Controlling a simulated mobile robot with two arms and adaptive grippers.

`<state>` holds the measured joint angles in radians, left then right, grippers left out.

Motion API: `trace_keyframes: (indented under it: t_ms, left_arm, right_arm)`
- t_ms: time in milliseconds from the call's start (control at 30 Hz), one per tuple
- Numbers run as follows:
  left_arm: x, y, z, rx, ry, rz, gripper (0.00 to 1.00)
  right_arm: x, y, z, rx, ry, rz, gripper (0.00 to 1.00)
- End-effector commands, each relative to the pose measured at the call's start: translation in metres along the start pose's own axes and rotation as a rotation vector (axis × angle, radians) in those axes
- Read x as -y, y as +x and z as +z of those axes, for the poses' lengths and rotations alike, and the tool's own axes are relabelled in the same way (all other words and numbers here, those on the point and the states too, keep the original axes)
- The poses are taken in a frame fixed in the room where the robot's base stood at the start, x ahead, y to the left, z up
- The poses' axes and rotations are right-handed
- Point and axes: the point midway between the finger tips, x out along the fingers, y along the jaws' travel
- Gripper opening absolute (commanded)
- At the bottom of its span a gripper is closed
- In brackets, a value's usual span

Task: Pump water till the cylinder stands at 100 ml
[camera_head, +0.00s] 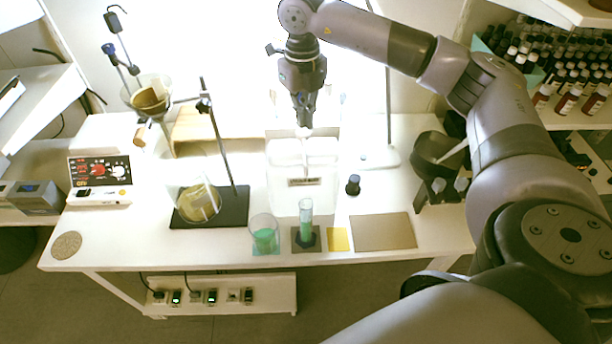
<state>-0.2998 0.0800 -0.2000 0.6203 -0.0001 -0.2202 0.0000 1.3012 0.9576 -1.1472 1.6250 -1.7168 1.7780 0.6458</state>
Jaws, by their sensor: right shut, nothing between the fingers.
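A measuring cylinder (306,226) stands upright on a small dark mat (296,246) near the front edge of the table. It holds green liquid; its scale is too small to read. Behind it is a clear, pale container (282,197) with a label on its front. A whitish pump head (304,132) shows over it. My right gripper (304,121) points down from above, shut and empty, with its tips right at the pump head; I cannot tell whether they touch. My left gripper is not in view.
A beaker of green liquid (263,240) stands left of the cylinder. A small dark bottle (353,184) is right of the container. A yellow square (339,240) and a tan mat (384,232) lie at the front. A round flask (197,204) on a stand is to the left.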

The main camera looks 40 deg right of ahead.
Motion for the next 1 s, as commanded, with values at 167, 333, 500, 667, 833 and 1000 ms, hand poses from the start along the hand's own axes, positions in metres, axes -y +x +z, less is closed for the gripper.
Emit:
trace_keyframes:
  t_ms: [167, 333, 500, 667, 833, 1000]
  left_arm:
    - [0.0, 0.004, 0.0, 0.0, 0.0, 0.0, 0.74]
    - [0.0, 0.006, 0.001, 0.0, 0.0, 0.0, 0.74]
    - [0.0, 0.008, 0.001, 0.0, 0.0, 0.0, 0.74]
    - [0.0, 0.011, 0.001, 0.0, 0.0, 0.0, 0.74]
    - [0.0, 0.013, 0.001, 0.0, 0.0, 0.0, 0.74]
    - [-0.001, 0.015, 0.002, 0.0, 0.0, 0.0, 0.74]
  right_arm:
    - [0.0, 0.005, 0.0, 0.0, 0.0, 0.0, 0.0]
    - [0.0, 0.008, 0.0, 0.0, 0.0, 0.0, 0.0]
    - [0.0, 0.011, 0.0, 0.0, 0.0, 0.0, 0.0]
    - [0.0, 0.015, 0.0, 0.0, 0.0, 0.0, 0.0]
    - [0.0, 0.018, 0.0, 0.0, 0.0, 0.0, 0.0]
    - [0.0, 0.022, 0.0, 0.0, 0.0, 0.0, 0.0]
